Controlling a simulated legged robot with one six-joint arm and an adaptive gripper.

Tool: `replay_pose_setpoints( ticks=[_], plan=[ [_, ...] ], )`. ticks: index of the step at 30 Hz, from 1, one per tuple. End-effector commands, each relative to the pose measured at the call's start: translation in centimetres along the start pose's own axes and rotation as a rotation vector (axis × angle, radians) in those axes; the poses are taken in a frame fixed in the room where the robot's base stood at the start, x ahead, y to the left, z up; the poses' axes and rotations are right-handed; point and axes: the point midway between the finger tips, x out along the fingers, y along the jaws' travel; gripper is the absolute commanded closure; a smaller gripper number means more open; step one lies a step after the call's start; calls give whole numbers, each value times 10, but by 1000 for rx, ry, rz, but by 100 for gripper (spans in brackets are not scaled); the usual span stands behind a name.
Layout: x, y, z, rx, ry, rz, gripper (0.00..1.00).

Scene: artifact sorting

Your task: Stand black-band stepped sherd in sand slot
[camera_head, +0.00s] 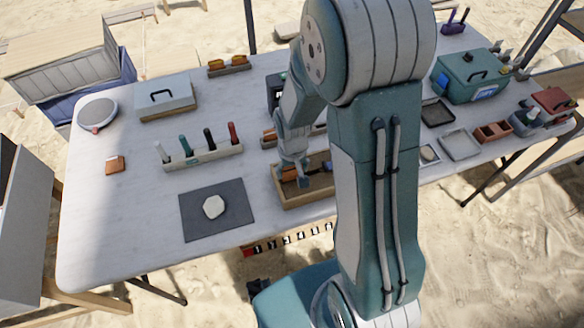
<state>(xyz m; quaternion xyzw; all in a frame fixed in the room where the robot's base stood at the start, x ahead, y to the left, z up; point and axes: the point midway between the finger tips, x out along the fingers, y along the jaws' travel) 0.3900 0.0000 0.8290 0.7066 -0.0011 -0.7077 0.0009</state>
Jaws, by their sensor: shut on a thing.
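My gripper (301,181) is low over a wooden sand tray (288,205) at the middle of the table, its fingers pointing down. It is shut on a small orange-brown sherd (289,174), partly hidden by the fingers. The band and stepped edge of the sherd are too small to make out. I cannot tell whether the sherd touches the sand. My arm covers the right part of the tray, and the slot is not clear.
A pale piece (213,206) lies on a dark mat (188,226) left of the tray. A rack (205,156) with several coloured tools stands behind the mat. A small orange block (115,165) lies far left. A teal case (468,78) and small trays stand right.

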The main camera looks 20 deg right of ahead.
Motion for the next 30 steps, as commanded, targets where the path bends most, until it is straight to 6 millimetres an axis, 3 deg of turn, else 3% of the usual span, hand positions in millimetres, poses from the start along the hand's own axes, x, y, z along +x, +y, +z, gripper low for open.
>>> replay_pose_setpoints(
  ticks=[30],
  plan=[
    [22,0,0,0,0,0,63]
  ],
)
